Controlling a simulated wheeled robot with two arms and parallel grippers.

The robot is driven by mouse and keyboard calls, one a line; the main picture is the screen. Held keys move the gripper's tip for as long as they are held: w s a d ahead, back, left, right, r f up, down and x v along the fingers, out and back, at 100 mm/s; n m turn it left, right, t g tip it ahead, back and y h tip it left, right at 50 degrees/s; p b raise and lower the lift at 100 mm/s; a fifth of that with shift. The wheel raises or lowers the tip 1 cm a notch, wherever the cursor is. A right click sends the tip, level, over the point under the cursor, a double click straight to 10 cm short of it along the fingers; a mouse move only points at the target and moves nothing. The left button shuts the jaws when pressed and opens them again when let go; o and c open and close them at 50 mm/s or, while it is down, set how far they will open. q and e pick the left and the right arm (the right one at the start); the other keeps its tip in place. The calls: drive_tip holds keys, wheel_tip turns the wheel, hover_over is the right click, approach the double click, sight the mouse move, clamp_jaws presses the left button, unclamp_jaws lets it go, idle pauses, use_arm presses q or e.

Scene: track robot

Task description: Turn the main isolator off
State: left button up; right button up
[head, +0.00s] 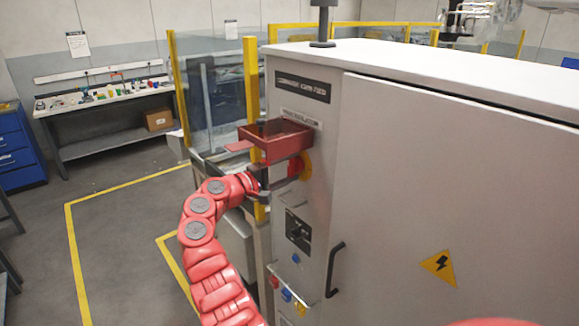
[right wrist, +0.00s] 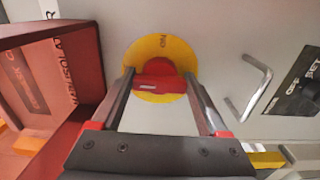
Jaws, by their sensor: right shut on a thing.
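The main isolator is a red rotary handle (right wrist: 158,76) on a round yellow plate (right wrist: 150,48) with "ON" lettering at its edge. In the head view the yellow plate (head: 306,166) shows on the narrow side of the grey cabinet, partly hidden by my gripper. My right gripper (head: 288,182) reaches it from the left. In the right wrist view its two fingers (right wrist: 158,84) are on either side of the red handle, shut on it. A red see-through cover (head: 275,140) stands out from the cabinet just above the handle; it also shows at left in the right wrist view (right wrist: 75,60).
The grey cabinet (head: 450,150) has a black door handle (head: 334,270), a black switch (head: 298,232) and several coloured plugs below. A yellow-framed clear fence (head: 210,90) stands behind. Open floor lies to the left, before a workbench (head: 110,100).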

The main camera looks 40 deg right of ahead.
drive_tip(key=o, duration=1)
drive_tip(key=shift+o, duration=0.2)
drive_tip(key=shift+w, duration=0.1)
drive_tip(key=shift+a, duration=0.25)
drive_tip(key=s+a+b, duration=0.1)
drive_tip(key=a+b, duration=0.4)
drive_tip(key=a, duration=1.2)
drive_tip(key=shift+s, duration=0.2)
